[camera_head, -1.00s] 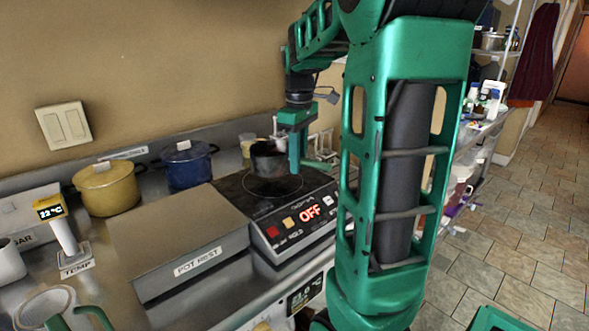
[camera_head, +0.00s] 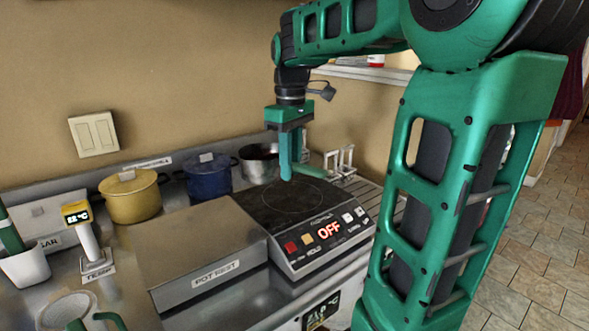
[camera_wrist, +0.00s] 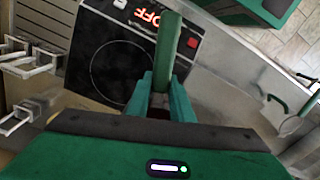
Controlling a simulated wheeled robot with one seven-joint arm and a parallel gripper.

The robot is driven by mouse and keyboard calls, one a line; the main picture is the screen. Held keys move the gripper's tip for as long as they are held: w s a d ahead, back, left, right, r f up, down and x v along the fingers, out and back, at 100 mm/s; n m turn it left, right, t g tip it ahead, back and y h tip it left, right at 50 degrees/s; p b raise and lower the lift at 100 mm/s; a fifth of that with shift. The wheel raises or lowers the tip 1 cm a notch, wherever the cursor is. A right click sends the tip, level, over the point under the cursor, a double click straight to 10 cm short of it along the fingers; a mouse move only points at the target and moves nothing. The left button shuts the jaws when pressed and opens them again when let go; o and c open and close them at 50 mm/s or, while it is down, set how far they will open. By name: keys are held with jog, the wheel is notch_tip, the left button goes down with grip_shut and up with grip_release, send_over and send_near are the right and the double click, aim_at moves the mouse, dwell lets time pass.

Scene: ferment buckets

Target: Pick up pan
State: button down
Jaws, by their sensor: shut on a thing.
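The pan (camera_head: 257,171) is a small metal saucepan with a dark inside. In the head view it is at the back of the counter, right of the blue pot. My gripper (camera_head: 288,174) points down just right of it, above the back of the cooktop, shut on its green handle (camera_head: 310,172). In the wrist view the handle (camera_wrist: 168,45) runs between the fingers (camera_wrist: 161,90) toward the cooktop's front, and the pan body is out of sight. I cannot tell whether the pan is clear of the counter.
The cooktop (camera_head: 275,208) reads OFF and its burner is bare. A flat pot rest (camera_head: 195,243) lies left of it. A blue pot (camera_head: 208,180) and a yellow pot (camera_head: 130,197) stand along the wall. A white rack (camera_head: 340,158) is right of my gripper.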

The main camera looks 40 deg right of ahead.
jog(key=shift+a+r, duration=0.35)
jog(key=shift+a, duration=0.2)
jog(key=shift+a+r, duration=0.3)
jog(key=shift+a, duration=0.2)
jog(key=shift+a, duration=0.1)
dwell(2.4)
